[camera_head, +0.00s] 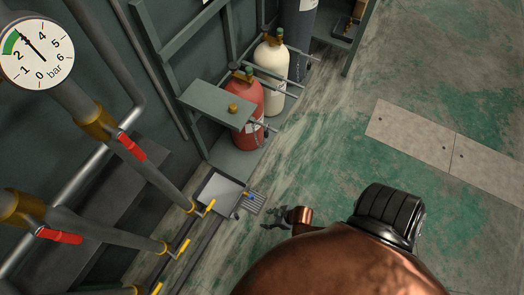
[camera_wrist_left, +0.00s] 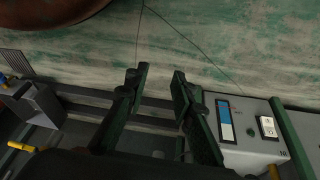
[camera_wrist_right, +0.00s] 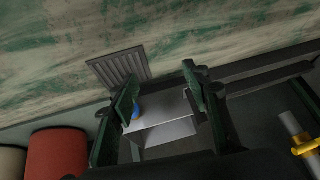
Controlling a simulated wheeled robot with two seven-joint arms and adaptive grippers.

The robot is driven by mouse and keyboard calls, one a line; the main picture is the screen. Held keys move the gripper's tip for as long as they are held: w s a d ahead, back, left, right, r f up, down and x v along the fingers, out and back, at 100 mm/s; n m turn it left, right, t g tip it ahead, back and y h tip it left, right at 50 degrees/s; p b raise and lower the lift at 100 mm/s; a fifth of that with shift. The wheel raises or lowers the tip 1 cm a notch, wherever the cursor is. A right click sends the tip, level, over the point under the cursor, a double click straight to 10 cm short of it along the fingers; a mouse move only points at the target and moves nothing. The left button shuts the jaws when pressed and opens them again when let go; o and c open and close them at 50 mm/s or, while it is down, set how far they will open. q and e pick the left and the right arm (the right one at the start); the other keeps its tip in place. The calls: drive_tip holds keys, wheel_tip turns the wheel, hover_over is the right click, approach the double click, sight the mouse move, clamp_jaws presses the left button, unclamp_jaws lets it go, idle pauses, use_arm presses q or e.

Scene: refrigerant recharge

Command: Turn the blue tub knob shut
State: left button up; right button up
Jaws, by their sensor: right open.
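The grey tub (camera_head: 222,188) stands on the floor by the wall in the head view. The right wrist view also shows it (camera_wrist_right: 165,125), and the left wrist view shows it at the left (camera_wrist_left: 38,108). The blue knob (camera_wrist_right: 137,108) shows at the tub's near left corner in the right wrist view, partly hidden behind a finger. My right gripper (camera_wrist_right: 160,92) is open, with the tub between and beyond its fingers; the knob is by the left finger. Contact cannot be told. My left gripper (camera_wrist_left: 160,82) is open and empty, well away from the tub.
A floor grate (camera_head: 254,203) lies beside the tub. A red cylinder (camera_head: 243,118) and a cream cylinder (camera_head: 270,78) stand behind it. Pipes with red handles (camera_head: 132,146) and yellow handles run along the left. A white box (camera_wrist_left: 252,130) is near my left gripper.

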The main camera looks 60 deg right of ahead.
drive_tip(key=g+h+p, duration=0.2)
drive_tip(key=p, duration=0.2)
approach(252, 196)
wheel_tip(252, 196, down, 2)
use_arm(q)
drive_tip(key=s+a+r+g, duration=0.2)
drive_tip(key=s+r+g, duration=0.3)
drive_tip(key=r, duration=0.4)
use_arm(e)
drive_tip(key=f, duration=0.1)
drive_tip(key=w+f+b, duration=0.1)
drive_tip(key=f, duration=0.1)
drive_tip(key=shift+w+f+m+b, duration=0.25)
drive_tip(key=shift+w+m+b, duration=0.15)
drive_tip(key=b+x, duration=0.2)
drive_tip(key=x, duration=0.1)
drive_tip(key=shift+w+f+b, duration=0.35)
drive_tip(key=shift+f+b, duration=0.1)
drive_tip(key=shift+f, duration=0.1)
drive_tip(key=shift+w+f, duration=0.1)
use_arm(q)
drive_tip(key=w+d+t, duration=0.1)
drive_tip(key=w+d+r+t, duration=0.1)
drive_tip(key=w+d+t, duration=0.1)
drive_tip(key=w+d, duration=0.1)
drive_tip(key=shift+r+h, duration=0.3)
use_arm(e)
drive_tip(key=shift+c, duration=0.7)
drive_tip(key=c, duration=1)
